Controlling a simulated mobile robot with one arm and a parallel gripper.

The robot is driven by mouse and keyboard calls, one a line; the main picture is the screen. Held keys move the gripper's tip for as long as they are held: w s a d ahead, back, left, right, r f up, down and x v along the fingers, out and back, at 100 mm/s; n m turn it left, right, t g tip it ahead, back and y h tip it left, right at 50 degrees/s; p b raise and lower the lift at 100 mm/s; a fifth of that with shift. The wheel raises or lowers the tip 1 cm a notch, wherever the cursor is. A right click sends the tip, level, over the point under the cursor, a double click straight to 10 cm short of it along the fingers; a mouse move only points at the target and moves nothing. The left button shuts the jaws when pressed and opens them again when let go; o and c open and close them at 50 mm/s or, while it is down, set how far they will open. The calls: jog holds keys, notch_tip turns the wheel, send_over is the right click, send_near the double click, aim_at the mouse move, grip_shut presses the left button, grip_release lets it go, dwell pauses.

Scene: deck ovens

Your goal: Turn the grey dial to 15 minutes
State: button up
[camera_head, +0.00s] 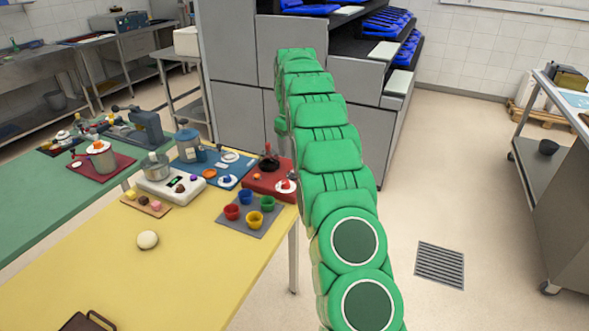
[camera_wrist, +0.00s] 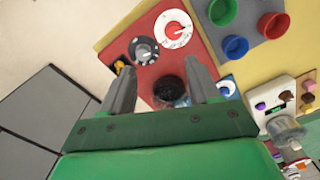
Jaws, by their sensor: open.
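The grey dial shows just beyond the left fingertip, with no contact visible. Its time marks are too small to read. In the head view the red panel (camera_head: 262,184) stands on the yellow table; my gripper cannot be made out there.
Red, blue, green and yellow cups stand on a grey mat (camera_head: 236,226) near the panel. A white device (camera_head: 170,190) and a blue canister (camera_head: 190,145) stand farther left. The yellow table (camera_head: 190,270) is mostly clear in front, apart from a pale ball (camera_head: 148,240).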

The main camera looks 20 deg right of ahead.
jog(key=shift+n, duration=0.3)
jog(key=w+d+f, duration=0.2)
jog(key=f, duration=0.1)
jog(key=w+f, duration=0.1)
jog(key=f, duration=0.1)
jog(key=shift+w+d, duration=0.4)
jog(key=shift+f, duration=3.85)
jog(key=c, duration=1)
